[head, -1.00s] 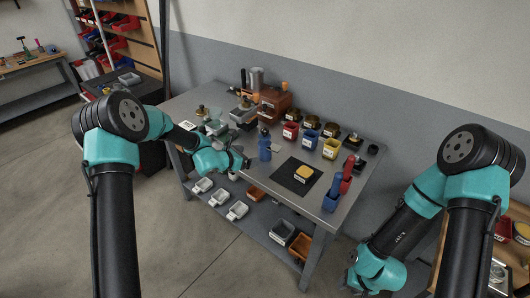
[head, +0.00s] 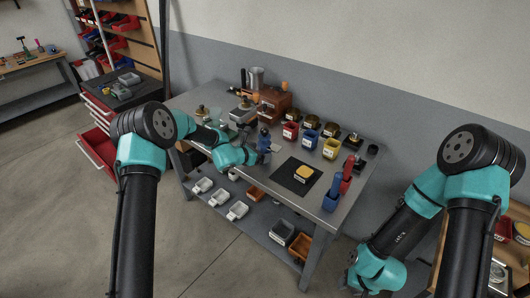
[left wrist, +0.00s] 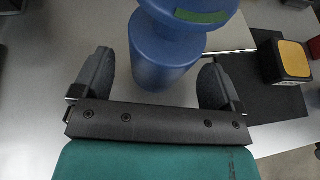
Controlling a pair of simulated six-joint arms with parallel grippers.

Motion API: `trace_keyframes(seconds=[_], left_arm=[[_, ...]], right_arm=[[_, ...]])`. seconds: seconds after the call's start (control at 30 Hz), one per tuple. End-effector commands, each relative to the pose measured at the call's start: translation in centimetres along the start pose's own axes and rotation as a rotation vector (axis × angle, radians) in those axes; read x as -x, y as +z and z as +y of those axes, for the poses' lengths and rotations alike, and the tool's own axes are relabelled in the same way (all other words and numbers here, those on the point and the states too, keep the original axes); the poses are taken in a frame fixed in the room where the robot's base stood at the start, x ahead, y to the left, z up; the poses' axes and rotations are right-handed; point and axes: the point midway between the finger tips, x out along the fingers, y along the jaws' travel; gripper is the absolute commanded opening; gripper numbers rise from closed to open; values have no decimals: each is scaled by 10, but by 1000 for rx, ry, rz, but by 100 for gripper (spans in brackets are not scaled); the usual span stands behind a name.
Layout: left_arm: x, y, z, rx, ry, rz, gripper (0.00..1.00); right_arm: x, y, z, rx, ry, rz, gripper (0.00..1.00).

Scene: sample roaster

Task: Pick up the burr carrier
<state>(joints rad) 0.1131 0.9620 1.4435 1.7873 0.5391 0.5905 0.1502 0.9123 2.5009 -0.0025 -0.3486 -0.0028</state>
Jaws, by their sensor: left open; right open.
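A blue stepped, round piece (head: 264,138), which I take to be the burr carrier, stands upright near the front middle of the metal bench. In the left wrist view the blue piece (left wrist: 163,62) has a wide top with a green mark and a narrower neck above a wider body. My left gripper (left wrist: 156,66) is open, with one finger on each side of its body and visible gaps between. In the head view my left gripper (head: 262,156) is low beside the piece, partly hiding its foot. My right arm hangs at the lower right; its fingers do not show.
On the metal bench (head: 335,204), a dark mat (head: 286,179) with a yellow-topped block (head: 303,173) lies to the right. Red, blue and yellow bins (head: 331,149) stand behind. A brown box (head: 274,101) and metal equipment stand at the back left.

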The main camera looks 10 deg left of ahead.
Motion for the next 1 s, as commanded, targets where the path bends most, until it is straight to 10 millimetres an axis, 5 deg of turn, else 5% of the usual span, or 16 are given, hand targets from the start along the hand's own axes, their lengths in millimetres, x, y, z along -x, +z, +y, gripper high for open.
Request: trace_keyframes(seconds=[0.2, 0.67, 1.0], left_arm=[[-19, 0, 0, 0, 1, 1, 92], [-19, 0, 0, 1, 1, 1, 92], [-19, 0, 0, 1, 1, 1, 59]], right_arm=[[0, 0, 0, 0, 0, 0, 43], [0, 0, 0, 0, 0, 0, 43], [0, 0, 0, 0, 0, 0, 43]])
